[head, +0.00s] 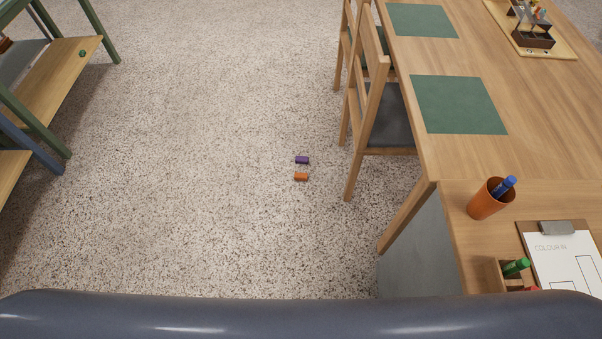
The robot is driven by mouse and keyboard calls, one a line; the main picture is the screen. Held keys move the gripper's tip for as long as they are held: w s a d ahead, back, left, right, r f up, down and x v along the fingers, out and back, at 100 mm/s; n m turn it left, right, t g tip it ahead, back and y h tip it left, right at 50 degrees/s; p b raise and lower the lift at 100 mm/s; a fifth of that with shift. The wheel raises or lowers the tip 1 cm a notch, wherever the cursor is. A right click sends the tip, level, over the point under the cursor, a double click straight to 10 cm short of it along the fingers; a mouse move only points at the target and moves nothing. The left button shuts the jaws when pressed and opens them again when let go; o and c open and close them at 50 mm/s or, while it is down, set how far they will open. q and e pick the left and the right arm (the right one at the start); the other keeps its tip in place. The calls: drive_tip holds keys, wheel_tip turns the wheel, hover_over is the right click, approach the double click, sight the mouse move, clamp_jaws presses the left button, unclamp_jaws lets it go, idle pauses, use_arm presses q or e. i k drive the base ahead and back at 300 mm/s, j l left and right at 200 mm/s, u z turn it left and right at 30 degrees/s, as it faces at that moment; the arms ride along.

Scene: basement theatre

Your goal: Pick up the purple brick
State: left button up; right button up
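The purple brick (302,160) is a small block lying on the speckled floor, near the middle of the head view. Neither of my grippers shows in the head view.
A wooden table (445,165) with green mats (458,104), an orange cup (489,200) and a clipboard (567,258) fills the right. Wooden chairs (376,110) stand along its left edge. A shelf (62,78) stands at the left. The floor between is clear.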

sight(304, 160)
drive_tip(key=z, duration=0.25)
drive_tip(key=i+j+z, duration=0.65)
drive_tip(key=j, duration=0.25)
drive_tip(key=i+j+z, duration=0.1)
drive_tip(key=j+z, duration=0.15)
